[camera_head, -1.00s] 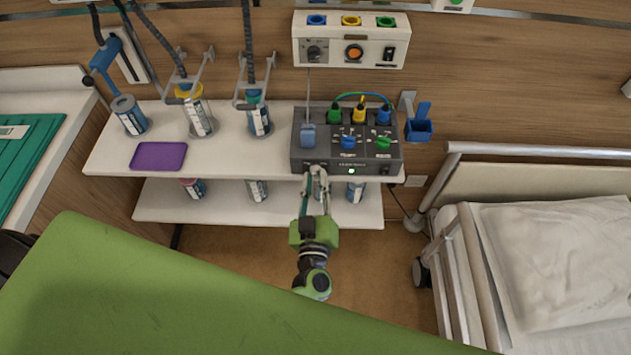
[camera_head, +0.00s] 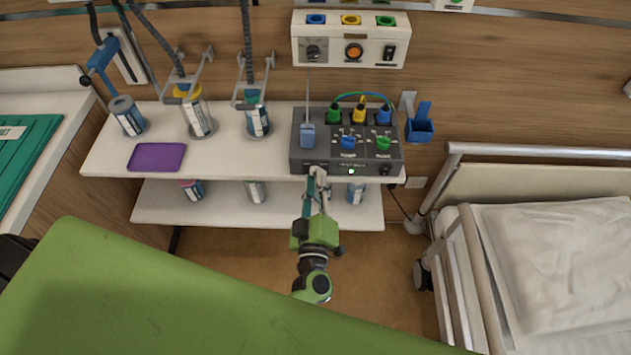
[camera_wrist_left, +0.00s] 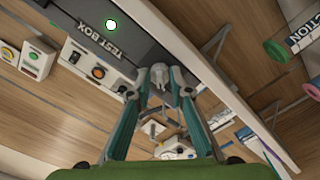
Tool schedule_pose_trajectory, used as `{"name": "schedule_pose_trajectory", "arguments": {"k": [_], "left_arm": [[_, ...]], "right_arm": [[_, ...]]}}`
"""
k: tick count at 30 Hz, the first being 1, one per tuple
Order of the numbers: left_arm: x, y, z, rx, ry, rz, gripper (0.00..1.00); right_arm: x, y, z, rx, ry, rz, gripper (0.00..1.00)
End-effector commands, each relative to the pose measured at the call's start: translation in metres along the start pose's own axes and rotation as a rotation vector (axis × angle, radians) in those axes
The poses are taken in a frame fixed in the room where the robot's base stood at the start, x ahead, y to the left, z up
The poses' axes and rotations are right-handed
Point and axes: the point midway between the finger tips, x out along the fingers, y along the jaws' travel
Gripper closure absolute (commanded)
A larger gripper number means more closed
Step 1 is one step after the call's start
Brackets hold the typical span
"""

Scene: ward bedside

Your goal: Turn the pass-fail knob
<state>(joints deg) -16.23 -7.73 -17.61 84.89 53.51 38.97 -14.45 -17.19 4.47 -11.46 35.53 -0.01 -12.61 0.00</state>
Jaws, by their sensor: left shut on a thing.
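The dark grey test box (camera_head: 301,157) stands on the upper shelf. A small grey knob on its front face shows in the left wrist view (camera_wrist_left: 159,74); I cannot read a pass-fail label beside it. My left gripper (camera_head: 318,176) reaches up to the lower left of the box front. In the left wrist view its teal fingers (camera_wrist_left: 160,84) are shut on the grey knob, one on each side. In the head view the gripper hides the knob. A small lamp (camera_head: 351,171) on the box front is lit. My right gripper is not in view.
Blue (camera_head: 347,142) and green (camera_head: 383,143) knobs sit on the box top, with cable plugs behind. Canisters and a purple tray (camera_head: 157,157) are on the upper shelf (camera_head: 105,160). A bed (camera_head: 560,260) stands right; a green surface (camera_head: 150,295) fills the lower left.

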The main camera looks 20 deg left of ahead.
Motion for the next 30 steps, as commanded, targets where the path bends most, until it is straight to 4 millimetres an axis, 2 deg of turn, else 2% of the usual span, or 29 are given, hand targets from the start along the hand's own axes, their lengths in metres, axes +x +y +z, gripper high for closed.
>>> {"name": "schedule_pose_trajectory", "arguments": {"k": [5,6,8,20,23,30], "left_arm": [[0.000,0.000,0.000,-0.001,-0.001,-0.001,1.00],[0.000,0.000,0.000,-0.001,-0.001,-0.001,0.78],[0.000,0.000,0.000,-0.001,-0.001,-0.001,0.64],[-0.004,-0.001,0.001,0.001,-0.002,-0.001,0.64],[-0.015,-0.001,0.001,0.000,-0.002,-0.001,0.64],[-0.066,-0.001,0.001,0.001,-0.004,-0.003,0.64]], "right_arm": [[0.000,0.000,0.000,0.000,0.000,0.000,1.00],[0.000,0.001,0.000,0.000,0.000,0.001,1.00],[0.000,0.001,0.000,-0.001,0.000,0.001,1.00],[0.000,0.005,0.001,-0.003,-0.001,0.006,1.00],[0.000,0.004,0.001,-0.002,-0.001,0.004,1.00],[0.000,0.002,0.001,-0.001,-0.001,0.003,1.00]]}}
